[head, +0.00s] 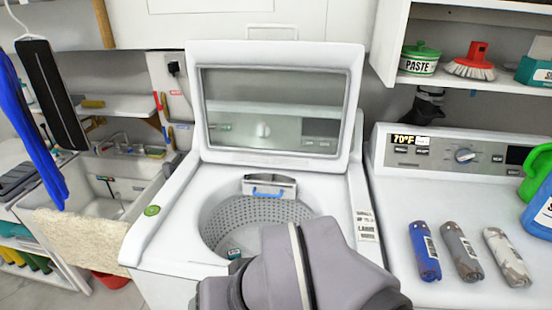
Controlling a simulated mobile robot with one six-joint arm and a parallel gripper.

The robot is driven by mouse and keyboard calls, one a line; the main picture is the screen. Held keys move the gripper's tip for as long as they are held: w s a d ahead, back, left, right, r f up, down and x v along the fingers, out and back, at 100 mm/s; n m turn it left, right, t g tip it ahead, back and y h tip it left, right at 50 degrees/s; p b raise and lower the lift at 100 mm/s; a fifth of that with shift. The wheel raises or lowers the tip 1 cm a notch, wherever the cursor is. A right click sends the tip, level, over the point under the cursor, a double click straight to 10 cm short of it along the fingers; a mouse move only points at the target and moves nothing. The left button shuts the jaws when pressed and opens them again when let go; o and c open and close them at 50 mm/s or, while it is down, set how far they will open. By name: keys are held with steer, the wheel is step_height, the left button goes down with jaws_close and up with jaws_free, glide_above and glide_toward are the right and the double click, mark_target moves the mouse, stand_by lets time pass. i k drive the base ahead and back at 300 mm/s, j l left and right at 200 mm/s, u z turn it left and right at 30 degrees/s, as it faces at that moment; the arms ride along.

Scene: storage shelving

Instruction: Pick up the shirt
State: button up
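I cannot pick out any one thing as the shirt for certain. Three rolled, labelled bundles lie side by side on the right machine's top: a blue one (424,252), a grey one (460,252) and a camouflage-patterned one (508,257). At the far left a black garment (52,95) hangs from a white hanger, with a blue garment (35,140) beside it. My grey arm covers the bottom middle, in front of the open washer. My gripper's fingers are not in view.
The top-loading washer (172,225) has its lid (200,60) up and its drum exposed. The right machine (400,205) carries a blue jug (540,205) and a green handle. Above are a shelf with a paste tub (419,60) and a red brush (472,66). A sink stands left.

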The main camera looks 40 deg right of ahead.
mark_target(470, 269)
steer(key=z, duration=2.65)
